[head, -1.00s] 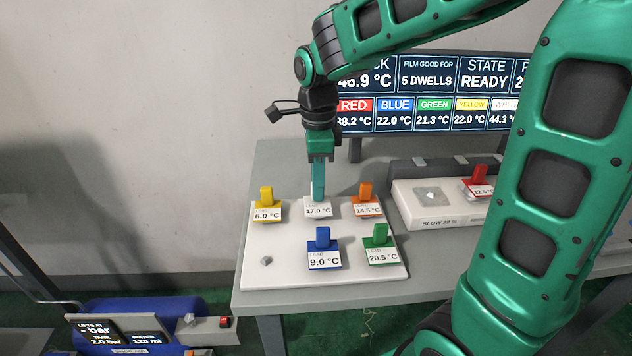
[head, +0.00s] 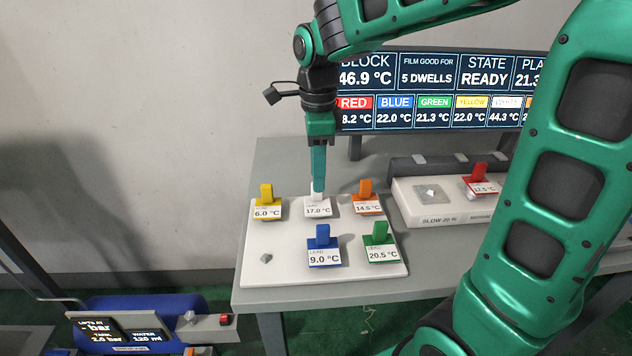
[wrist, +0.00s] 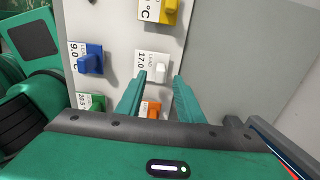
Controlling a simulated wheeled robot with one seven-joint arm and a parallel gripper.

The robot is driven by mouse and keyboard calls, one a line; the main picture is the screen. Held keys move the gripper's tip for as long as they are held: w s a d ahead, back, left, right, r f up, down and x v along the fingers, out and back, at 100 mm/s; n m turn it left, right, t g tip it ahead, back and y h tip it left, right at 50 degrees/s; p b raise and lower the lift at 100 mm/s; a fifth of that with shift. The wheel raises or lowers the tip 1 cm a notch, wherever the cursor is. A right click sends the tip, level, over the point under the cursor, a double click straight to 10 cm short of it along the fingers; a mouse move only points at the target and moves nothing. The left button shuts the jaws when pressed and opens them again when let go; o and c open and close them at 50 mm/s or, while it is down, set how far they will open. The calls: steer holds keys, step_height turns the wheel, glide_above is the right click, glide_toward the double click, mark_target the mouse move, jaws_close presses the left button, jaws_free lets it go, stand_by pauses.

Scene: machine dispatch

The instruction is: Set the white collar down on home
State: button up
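The white collar (head: 317,206), labelled 17.0 °C, sits upright on the white board (head: 335,270), in the back row between the yellow and orange collars. It also shows in the wrist view (wrist: 152,66). My gripper (head: 318,191) is just above the white collar's handle. In the wrist view my gripper (wrist: 160,77) has its two fingers apart, with the white handle showing between and beyond the tips and gaps on both sides. No marking that reads "home" is legible.
The yellow collar (head: 267,203), orange collar (head: 366,199), blue collar (head: 322,248) and green collar (head: 381,246) stand close around on the board. A bare peg (head: 266,258) is at front left. The red collar (head: 480,183) sits on the block at right, beside the screen (head: 430,90).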

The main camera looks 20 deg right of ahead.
step_height(320, 180, up, 7)
stand_by(0.3)
steer(key=shift+r, duration=0.1)
